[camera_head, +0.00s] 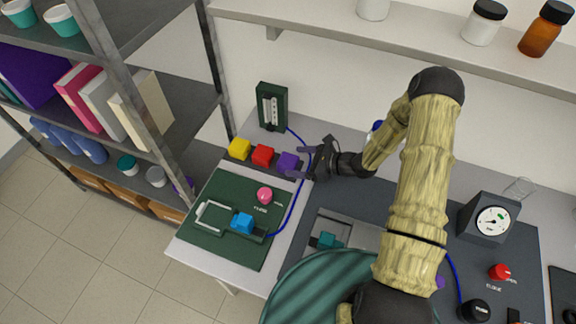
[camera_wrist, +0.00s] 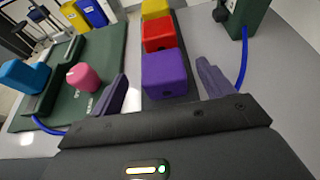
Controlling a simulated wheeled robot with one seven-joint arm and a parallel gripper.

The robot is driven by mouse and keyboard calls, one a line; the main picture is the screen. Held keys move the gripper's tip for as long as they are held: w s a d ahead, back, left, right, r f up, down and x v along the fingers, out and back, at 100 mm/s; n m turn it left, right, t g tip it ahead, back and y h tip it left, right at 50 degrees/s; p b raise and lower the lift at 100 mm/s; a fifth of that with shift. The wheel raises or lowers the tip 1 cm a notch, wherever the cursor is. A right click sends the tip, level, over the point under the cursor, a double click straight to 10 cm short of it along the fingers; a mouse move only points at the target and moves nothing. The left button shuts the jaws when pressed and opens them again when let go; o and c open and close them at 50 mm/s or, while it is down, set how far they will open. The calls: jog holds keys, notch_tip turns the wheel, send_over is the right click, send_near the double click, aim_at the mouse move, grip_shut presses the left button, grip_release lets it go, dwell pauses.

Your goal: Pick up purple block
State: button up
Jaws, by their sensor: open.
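The purple block (camera_head: 289,162) sits on the table at the right end of a short row of blocks. In the wrist view the purple block (camera_wrist: 164,75) is the nearest of the row, just ahead of and between the fingers. My gripper (camera_head: 303,162) is open, its fingers at the block's right side in the head view. In the wrist view the two fingers of my gripper (camera_wrist: 160,92) are spread, with nothing gripped. Whether a finger touches the block, I cannot tell.
A red block (camera_wrist: 158,34) and a yellow block (camera_head: 239,149) continue the row. A green board (camera_head: 196,240) with a pink knob (camera_head: 265,195) and a blue block (camera_head: 242,222) lies in front. A dark green box (camera_head: 272,106) stands behind, its blue cable passing close to my gripper.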

aim_at(292, 161)
jog(key=shift+a, duration=0.15)
jog(key=x, duration=0.2)
jog(key=b+x, duration=0.1)
jog(key=x, duration=0.2)
jog(key=shift+w+f, duration=0.15)
jog(key=shift+f, duration=0.25)
jog(key=shift+r, duration=0.1)
jog(key=c, duration=1.2)
jog(key=shift+o, duration=0.2)
notch_tip(292, 161, up, 10)
jog(key=b, duration=0.3)
